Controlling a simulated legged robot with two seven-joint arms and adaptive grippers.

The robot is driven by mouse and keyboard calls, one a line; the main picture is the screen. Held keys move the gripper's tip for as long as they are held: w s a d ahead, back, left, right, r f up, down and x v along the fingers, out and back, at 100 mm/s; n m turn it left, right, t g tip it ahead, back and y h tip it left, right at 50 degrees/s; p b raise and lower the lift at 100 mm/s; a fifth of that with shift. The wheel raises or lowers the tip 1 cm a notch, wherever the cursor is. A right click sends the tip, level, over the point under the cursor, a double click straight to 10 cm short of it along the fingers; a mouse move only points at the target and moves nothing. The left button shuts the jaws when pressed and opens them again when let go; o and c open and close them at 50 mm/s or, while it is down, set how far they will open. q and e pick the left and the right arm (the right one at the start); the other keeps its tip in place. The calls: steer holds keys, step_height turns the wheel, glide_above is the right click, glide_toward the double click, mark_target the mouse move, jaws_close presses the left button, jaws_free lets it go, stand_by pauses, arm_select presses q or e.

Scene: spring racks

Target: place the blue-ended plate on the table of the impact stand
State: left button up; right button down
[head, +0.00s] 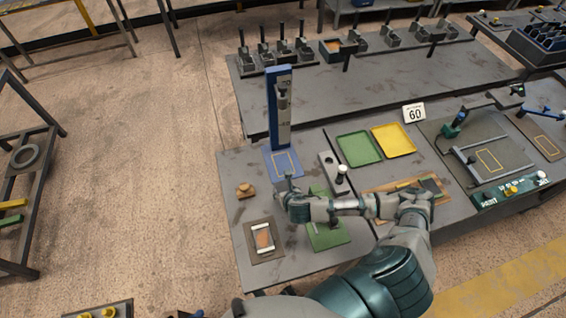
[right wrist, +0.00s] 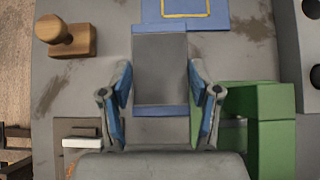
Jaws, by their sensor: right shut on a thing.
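The blue-ended plate (right wrist: 160,70) is a grey rectangle with blue strips at both ends, seen in the right wrist view. My right gripper (right wrist: 160,88) is shut on it, one finger along each side. In the head view my right gripper (head: 285,191) is just in front of the impact stand, and the plate is hard to make out there. The impact stand (head: 279,110) is a tall blue column with a blue table (head: 271,161) marked by a yellow outline. The table also shows in the right wrist view (right wrist: 218,21), just beyond the plate's far end. My left gripper is out of view.
A wooden knob block (head: 245,190) stands left of the gripper. A framed orange piece (head: 263,238) lies on a dark mat in front. A green fixture (head: 327,236) is close on the right. Green (head: 358,149) and yellow (head: 393,140) trays lie farther right.

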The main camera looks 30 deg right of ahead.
steer(key=w+d, duration=0.1)
steer(key=w, duration=0.1)
steer(key=w+d, duration=0.1)
steer(key=w, duration=0.1)
steer(key=w+d, duration=0.1)
steer(key=w, duration=0.2)
steer(key=shift+d+p, duration=0.1)
steer(key=shift+p, duration=0.3)
glide_above(283, 162)
steer(key=s, duration=0.2)
steer(key=shift+s+a+f, duration=0.15)
steer(key=shift+a+f, duration=0.15)
steer(key=shift+f, duration=0.25)
steer(key=shift+d+f, duration=0.1)
steer(key=shift+f, duration=0.15)
step_height(283, 162, down, 2)
steer(key=shift+f, duration=0.15)
steer(key=shift+a+f, duration=0.2)
steer(key=shift+f, duration=0.05)
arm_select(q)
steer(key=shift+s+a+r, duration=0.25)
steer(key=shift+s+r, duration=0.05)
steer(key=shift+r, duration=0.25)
arm_select(e)
steer(key=shift+a, duration=0.1)
steer(key=shift+f, duration=0.1)
